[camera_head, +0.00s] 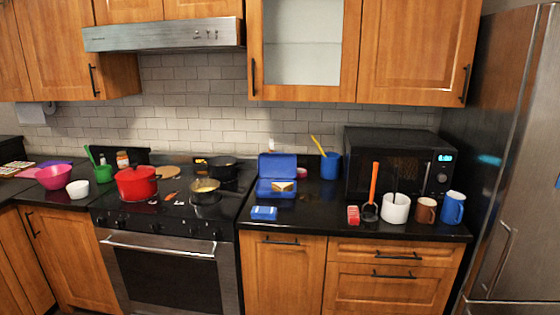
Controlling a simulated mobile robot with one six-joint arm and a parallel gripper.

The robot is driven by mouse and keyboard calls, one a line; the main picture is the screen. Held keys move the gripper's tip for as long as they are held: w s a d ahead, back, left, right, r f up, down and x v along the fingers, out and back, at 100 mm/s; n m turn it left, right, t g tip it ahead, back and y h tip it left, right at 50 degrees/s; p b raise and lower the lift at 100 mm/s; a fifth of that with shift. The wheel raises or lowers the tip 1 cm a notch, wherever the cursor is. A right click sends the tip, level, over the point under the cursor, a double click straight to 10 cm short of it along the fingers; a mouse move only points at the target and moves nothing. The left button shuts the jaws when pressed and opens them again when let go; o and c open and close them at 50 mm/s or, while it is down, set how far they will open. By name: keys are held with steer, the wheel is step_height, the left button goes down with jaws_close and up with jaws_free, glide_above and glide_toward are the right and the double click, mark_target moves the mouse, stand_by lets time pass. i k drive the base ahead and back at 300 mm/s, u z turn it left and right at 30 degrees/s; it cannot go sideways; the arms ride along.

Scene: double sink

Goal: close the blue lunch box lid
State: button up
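The blue lunch box (264,189) sits on the black counter just right of the stove. Its lid (278,164) stands open, raised at the back toward the tiled wall. A light brown and white item, perhaps a sandwich, lies in the box's tray. My gripper is not in view, and no part of my arm shows near the box.
A small blue container (264,213) lies in front of the lunch box near the counter edge. A blue cup with a yellow utensil (331,166) stands behind right. The microwave (398,163), white crock (396,209) and mugs fill the right. A red pot (137,183) is on the stove.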

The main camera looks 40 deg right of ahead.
mark_target(274, 166)
steer(key=u, duration=0.15)
steer(key=k, duration=0.7)
steer(key=z, duration=0.9)
steer(key=i, duration=1)
steer(key=z, duration=0.05)
